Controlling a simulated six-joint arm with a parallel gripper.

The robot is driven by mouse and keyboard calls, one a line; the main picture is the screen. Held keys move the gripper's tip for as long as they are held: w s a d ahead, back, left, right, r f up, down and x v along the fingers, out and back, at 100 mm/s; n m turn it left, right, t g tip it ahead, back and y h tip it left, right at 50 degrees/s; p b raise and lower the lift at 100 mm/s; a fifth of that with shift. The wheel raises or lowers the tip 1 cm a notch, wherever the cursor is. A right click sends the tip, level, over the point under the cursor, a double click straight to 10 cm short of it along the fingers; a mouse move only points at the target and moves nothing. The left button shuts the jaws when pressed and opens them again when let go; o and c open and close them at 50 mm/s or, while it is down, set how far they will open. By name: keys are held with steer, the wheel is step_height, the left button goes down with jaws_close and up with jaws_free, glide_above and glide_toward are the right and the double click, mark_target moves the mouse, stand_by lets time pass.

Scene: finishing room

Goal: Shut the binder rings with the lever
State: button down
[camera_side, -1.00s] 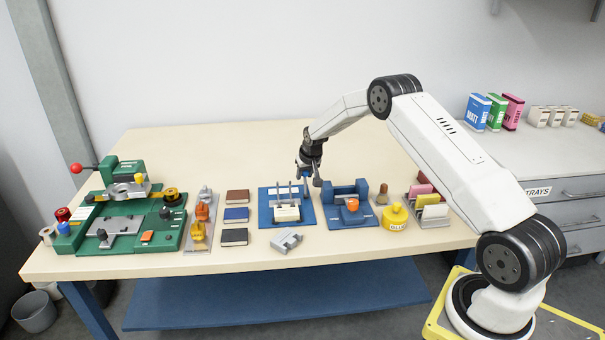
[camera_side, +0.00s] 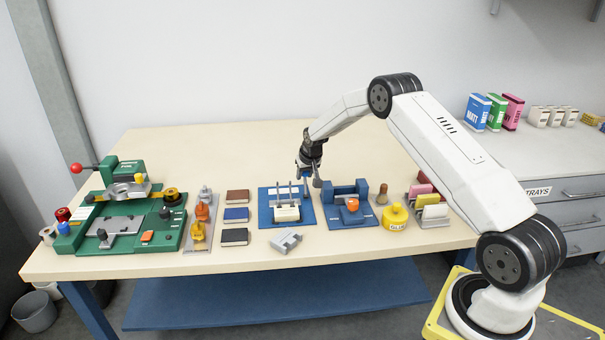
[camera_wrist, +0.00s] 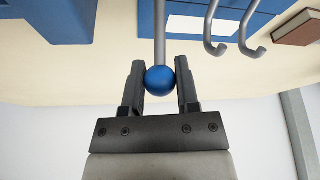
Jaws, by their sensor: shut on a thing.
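The blue binder base (camera_side: 267,212) lies on the table with metal rings (camera_side: 290,189) standing up from it over a white paper stack (camera_side: 287,213). In the wrist view two rings (camera_wrist: 210,30) show as grey hooks with free, curved ends, so they stand open. The lever is a grey rod (camera_wrist: 160,35) ending in a blue ball knob (camera_wrist: 160,80). My gripper (camera_wrist: 161,78) is shut on this knob, one finger on each side. In the side view my gripper (camera_side: 311,180) is at the binder's back right, and the knob is hard to make out there.
A blue fixture (camera_side: 345,190) with an orange part stands close to the right. A grey metal piece (camera_side: 286,242) lies in front of the binder. Several small books (camera_side: 236,215) lie to the left. The table behind is clear.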

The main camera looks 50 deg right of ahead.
steer(key=shift+s+a, duration=0.1)
steer(key=shift+s+a+r+t+h, duration=0.15)
steer(key=shift+s+a+t+h, duration=0.05)
steer(key=shift+t+h, duration=0.35)
steer(key=shift+c, duration=1.8)
jaws_free()
steer(key=shift+r, duration=0.1)
steer(key=v, duration=0.7)
steer(key=shift+s+r, duration=0.15)
steer(key=shift+r, duration=0.1)
